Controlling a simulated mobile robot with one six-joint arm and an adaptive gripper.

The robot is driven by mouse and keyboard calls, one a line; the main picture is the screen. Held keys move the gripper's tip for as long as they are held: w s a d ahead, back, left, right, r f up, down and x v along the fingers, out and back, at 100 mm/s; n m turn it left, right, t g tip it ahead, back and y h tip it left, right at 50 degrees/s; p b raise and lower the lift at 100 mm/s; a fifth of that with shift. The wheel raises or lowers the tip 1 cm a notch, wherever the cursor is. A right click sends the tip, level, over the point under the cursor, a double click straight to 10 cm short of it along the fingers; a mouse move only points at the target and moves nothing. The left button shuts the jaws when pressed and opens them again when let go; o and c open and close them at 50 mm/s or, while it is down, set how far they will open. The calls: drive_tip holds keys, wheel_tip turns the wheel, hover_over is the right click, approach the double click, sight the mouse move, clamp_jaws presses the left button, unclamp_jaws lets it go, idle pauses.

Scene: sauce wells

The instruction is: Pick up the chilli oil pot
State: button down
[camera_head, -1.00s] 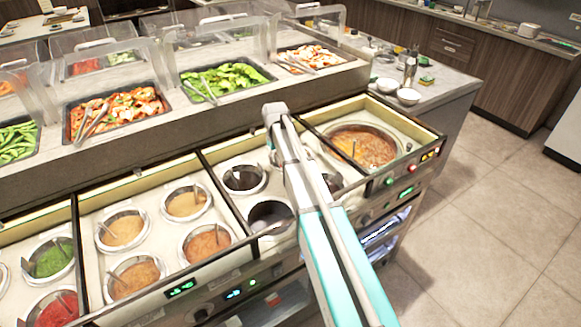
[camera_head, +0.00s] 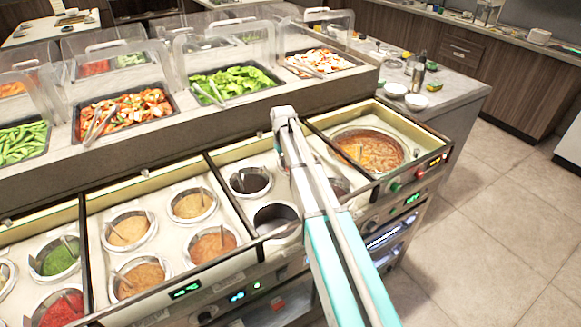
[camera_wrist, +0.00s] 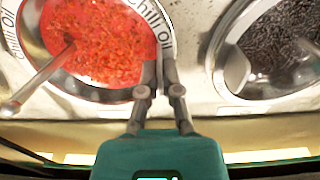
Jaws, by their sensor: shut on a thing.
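The chilli oil pot (camera_wrist: 100,40) is in the upper left of the wrist view. It is round, filled with red flaky oil, and its pale rim carries the words "Chilli Oil". A metal spoon (camera_wrist: 38,78) leans out of it to the left. My gripper (camera_wrist: 160,62) is shut on the right side of the pot's rim, its fingers close together there. In the head view my arm hides the gripper, and I cannot make out the chilli oil pot there.
A pot of dark contents (camera_wrist: 285,50) with a spoon sits close on the right in the wrist view. In the head view, several sauce pots fill the counter wells, and a large soup pot (camera_head: 368,149) stands right of my arm. Clear tiled floor (camera_head: 490,230) lies to the right.

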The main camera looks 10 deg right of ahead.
drive_tip(key=shift+r, duration=0.15)
wheel_tip(320, 180, up, 18)
drive_tip(key=p, duration=1.8)
drive_tip(key=shift+f, duration=0.25)
drive_tip(key=shift+r, duration=0.1)
drive_tip(key=shift+w+r, duration=0.1)
drive_tip(key=shift+r, duration=0.05)
drive_tip(key=shift+a+r+h+p, duration=0.3)
drive_tip(key=shift+r+p, duration=0.6)
drive_tip(key=shift+p, duration=0.2)
